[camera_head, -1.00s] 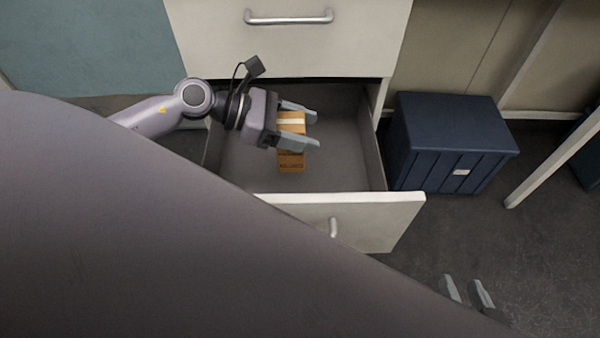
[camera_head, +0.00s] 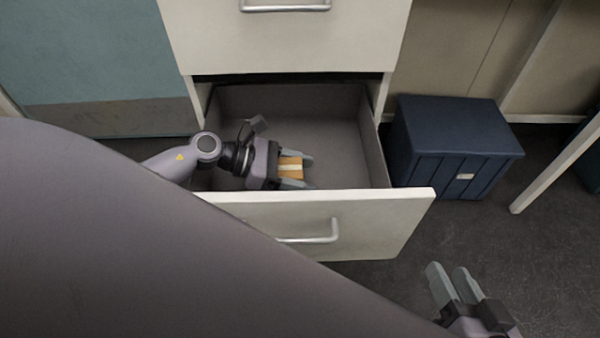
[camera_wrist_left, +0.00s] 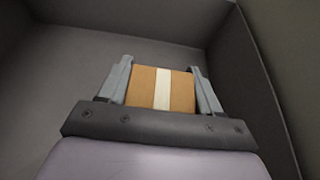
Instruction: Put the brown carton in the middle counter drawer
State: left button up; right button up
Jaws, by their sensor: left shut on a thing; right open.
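The brown carton (camera_head: 290,167) has a pale tape strip across it. My left gripper (camera_head: 298,169) is shut on it, one finger on each side. In the left wrist view the carton (camera_wrist_left: 161,88) sits between the two fingers (camera_wrist_left: 162,85). The open drawer (camera_head: 335,160) has a grey inside and a cream front. The carton and left gripper are inside the drawer's outline, near its front panel. I cannot tell whether the carton touches the drawer floor. My right gripper (camera_head: 452,275) is open and empty, out past the drawer's right front corner.
A closed cream drawer front (camera_head: 285,40) with a bar handle is above the open one. A dark blue box (camera_head: 455,150) stands on the floor right of the drawer. A pale table leg (camera_head: 560,165) is further right.

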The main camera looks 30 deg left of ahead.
pick_arm(q)
jog(key=shift+f, duration=0.15)
jog(key=o, duration=1.1)
jog(key=shift+r, duration=0.2)
jog(key=shift+s+a+r, duration=0.1)
jog(key=shift+s+a, duration=0.05)
jog(key=shift+a, duration=0.1)
jog(key=shift+p+v, duration=1)
jog(key=shift+v, duration=4.65)
pick_arm(e)
jog(key=shift+s+d+h, duration=0.35)
jog(key=shift+d+h, duration=0.25)
jog(key=shift+d, duration=0.25)
